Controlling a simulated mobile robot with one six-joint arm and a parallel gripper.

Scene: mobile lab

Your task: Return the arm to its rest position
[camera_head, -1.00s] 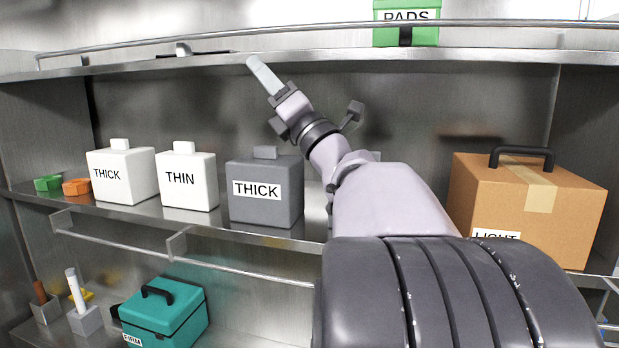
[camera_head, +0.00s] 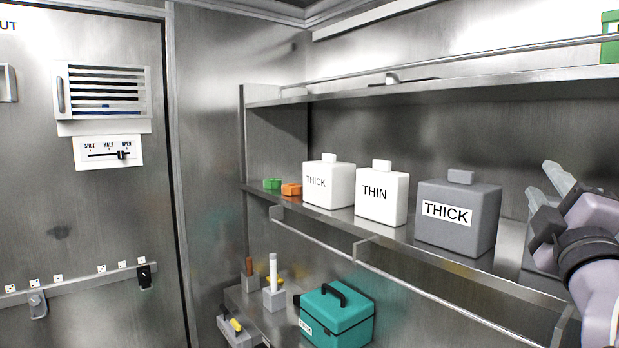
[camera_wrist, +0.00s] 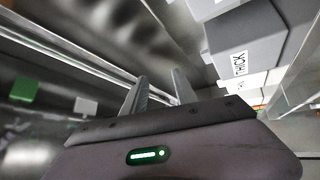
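My arm reaches in from the right edge of the head view. My gripper (camera_head: 546,186) points up and to the left beside the middle shelf, to the right of the dark grey THICK container (camera_head: 458,213). Its two pale fingers stand apart with nothing seen between them. In the wrist view my gripper (camera_wrist: 158,90) also shows two separated fingers with an empty gap. The grey THICK container (camera_wrist: 245,60) is to the right of the fingers there. Most of my arm is out of view.
A white THIN container (camera_head: 381,196) and a white THICK container (camera_head: 328,184) share the middle shelf with small green (camera_head: 272,184) and orange (camera_head: 291,190) blocks. A teal case (camera_head: 337,312) sits below. A door (camera_head: 90,220) with a vent is at left. Shelf rails run near my gripper.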

